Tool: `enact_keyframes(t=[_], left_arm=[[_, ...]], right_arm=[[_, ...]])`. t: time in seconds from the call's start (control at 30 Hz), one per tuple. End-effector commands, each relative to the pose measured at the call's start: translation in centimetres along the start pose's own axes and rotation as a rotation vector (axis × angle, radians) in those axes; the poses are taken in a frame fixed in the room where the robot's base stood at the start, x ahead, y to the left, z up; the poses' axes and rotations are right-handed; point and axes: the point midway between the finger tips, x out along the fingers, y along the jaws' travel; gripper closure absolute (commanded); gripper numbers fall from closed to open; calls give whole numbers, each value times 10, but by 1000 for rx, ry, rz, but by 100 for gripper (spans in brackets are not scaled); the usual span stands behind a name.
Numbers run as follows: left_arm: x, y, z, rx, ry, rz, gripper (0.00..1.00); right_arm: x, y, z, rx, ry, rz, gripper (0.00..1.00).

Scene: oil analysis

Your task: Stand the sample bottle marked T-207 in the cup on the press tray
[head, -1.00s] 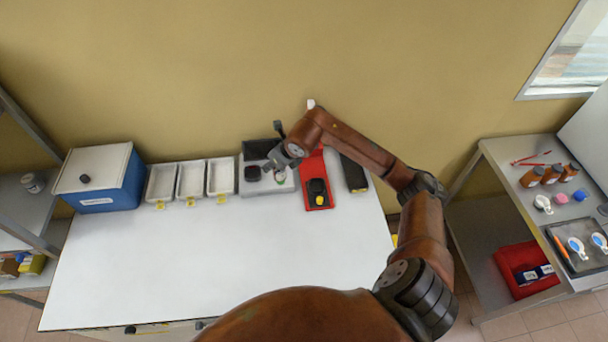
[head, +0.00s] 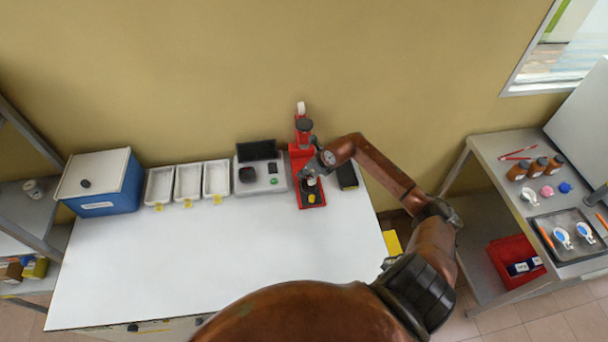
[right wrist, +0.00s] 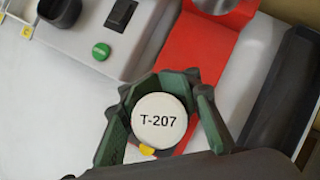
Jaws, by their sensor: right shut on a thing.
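My right gripper (head: 312,176) is shut on the sample bottle, and its green fingers show around it in the right wrist view (right wrist: 160,112). The bottle's round white cap (right wrist: 160,121) is marked T-207 and faces the wrist camera. The gripper is over the front of the red press (head: 302,160). My left gripper is not in view.
A grey device (head: 265,184) with a green button stands left of the press. A black box (head: 347,176) stands close on its right. White trays (head: 188,182) and a blue box (head: 112,190) stand further left. The front of the white table (head: 210,265) is clear.

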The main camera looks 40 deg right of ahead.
Motion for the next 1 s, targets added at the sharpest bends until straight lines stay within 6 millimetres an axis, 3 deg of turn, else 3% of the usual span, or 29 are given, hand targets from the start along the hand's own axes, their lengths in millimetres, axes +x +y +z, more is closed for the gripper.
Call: enact_keyframes(t=[0.13, 0.33, 0.67, 0.7, 1.0], left_arm=[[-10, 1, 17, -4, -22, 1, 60], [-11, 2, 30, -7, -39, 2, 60], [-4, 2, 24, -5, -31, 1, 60], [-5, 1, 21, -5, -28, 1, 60], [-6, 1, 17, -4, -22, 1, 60]], right_arm=[[17, 3, -10, 3, -1, 4, 100], [22, 2, -13, 0, -3, 1, 100], [28, 2, -17, -1, -1, 2, 100], [27, 2, -16, 0, 0, 2, 75], [26, 2, -16, 0, -1, 2, 54]])
